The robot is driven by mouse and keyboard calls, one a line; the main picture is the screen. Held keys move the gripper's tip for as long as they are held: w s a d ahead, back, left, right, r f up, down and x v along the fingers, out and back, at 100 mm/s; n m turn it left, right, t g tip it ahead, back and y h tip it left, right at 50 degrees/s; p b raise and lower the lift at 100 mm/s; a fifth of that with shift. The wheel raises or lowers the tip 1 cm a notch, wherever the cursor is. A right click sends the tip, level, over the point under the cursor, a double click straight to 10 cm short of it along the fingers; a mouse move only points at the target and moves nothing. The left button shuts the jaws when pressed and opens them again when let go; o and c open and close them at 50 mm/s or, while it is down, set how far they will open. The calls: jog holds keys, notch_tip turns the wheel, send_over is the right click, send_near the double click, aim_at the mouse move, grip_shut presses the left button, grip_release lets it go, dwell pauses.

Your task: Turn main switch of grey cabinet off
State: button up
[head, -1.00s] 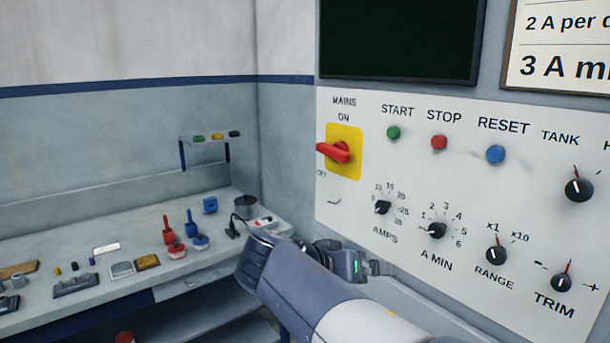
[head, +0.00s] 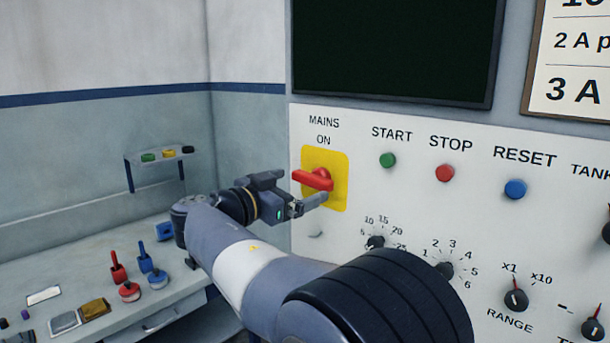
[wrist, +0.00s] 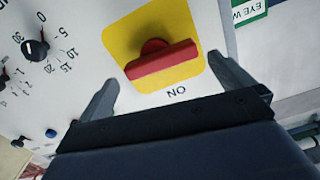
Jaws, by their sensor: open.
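The main switch is a red bar handle (head: 314,179) on a yellow plate (head: 338,196), below the words MAINS and ON on the cabinet's white panel. My gripper (head: 297,189) is open and close in front of the switch. In the wrist view the red handle (wrist: 162,63) lies crosswise, roughly parallel to the word ON, which appears upside down. The open fingers (wrist: 166,76) stand on either side of the handle's ends, with gaps visible. I cannot tell whether their tips reach its depth. The OFF label is not readable in the head view now.
Green (head: 388,160), red (head: 445,173) and blue (head: 515,189) buttons and several black knobs sit right of the switch. A dark screen (head: 395,45) is above. A bench (head: 190,300) with small tools and a small wall shelf (head: 155,158) are at left.

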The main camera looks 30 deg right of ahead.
aim_at(308, 182)
jog(key=shift+p+x, duration=0.5)
jog(key=shift+x, duration=1.3)
